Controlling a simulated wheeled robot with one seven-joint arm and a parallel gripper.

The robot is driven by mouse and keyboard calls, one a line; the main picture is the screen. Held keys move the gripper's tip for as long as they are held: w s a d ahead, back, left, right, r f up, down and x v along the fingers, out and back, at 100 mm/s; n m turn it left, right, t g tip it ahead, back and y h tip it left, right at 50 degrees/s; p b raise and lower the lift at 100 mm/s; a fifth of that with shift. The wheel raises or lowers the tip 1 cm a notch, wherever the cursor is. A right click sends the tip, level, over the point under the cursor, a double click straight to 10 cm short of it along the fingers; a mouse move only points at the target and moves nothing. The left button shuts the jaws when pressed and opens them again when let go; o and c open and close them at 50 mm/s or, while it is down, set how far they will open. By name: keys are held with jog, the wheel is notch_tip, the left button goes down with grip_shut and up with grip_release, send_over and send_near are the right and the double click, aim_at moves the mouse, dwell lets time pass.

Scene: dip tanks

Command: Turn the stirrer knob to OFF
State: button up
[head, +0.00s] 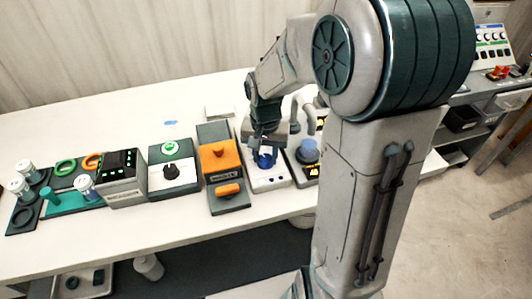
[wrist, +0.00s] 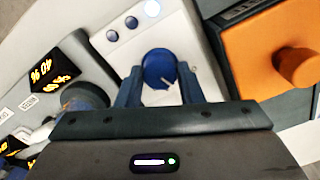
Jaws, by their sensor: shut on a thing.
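A round blue knob (wrist: 158,66) with a short white pointer line sits on a white control box (wrist: 192,45). I take it as the stirrer knob, but no label on it can be read. My gripper (wrist: 160,74) has its two dark blue fingers on either side of the knob and is shut on it. The pointer line points toward the gripper's body in the wrist view. In the head view the knob (head: 265,160) shows below my gripper (head: 267,147), partly covered by it. Position marks around the knob cannot be read.
An orange-and-dark box (head: 218,157) stands just left of the white box. On its right is a unit with a blue top (head: 308,150) and lit display.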

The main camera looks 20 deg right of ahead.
aim_at(265, 158)
jog(key=shift+n+p, duration=0.3)
jog(key=shift+n, duration=2.2)
jog(key=o, duration=1)
jog(key=shift+c, duration=0.2)
notch_tip(265, 158, up, 14)
